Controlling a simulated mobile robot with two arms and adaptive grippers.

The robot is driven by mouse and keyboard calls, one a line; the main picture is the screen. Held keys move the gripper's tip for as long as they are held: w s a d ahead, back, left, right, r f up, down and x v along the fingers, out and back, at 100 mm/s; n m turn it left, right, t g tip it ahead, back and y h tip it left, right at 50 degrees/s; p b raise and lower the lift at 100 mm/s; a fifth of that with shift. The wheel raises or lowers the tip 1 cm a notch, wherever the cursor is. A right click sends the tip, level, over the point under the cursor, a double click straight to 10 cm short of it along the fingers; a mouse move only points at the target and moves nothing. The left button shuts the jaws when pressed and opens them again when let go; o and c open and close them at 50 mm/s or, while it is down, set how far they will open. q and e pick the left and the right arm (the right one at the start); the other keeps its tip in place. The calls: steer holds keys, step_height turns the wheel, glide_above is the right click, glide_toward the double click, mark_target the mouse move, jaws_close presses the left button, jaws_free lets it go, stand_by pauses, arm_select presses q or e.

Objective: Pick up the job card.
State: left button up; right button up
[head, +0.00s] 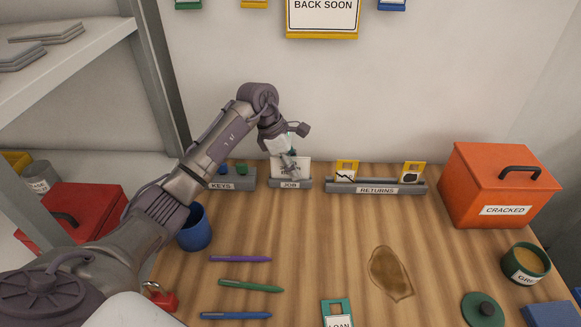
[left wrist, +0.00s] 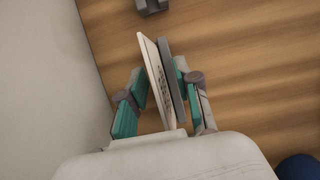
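The job card (head: 304,168) is a white card standing upright in the grey holder (head: 275,184) labelled JOB, at the back of the bench by the wall. My left gripper (head: 290,165) reaches down over it from above and hides its middle. In the left wrist view the card (left wrist: 155,78) shows edge-on, beside a grey slab (left wrist: 172,75) that seems to be part of the holder. The teal fingers of my left gripper (left wrist: 161,95) stand apart on either side of them, with a small gap on the wall side. My right gripper is out of view.
The KEYS holder (head: 240,182) is close on the left. The RETURNS rack (head: 400,187) with yellow-topped cards is on the right. A blue cup (head: 194,232), several pens and a brown spill (head: 391,274) lie nearer. A red CRACKED box (head: 500,185) stands far right.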

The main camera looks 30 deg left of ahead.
arm_select(q)
steer(key=shift+f, duration=0.1)
steer(key=shift+f+b, duration=0.25)
steer(key=shift+b, duration=0.05)
stand_by(0.4)
jaws_close()
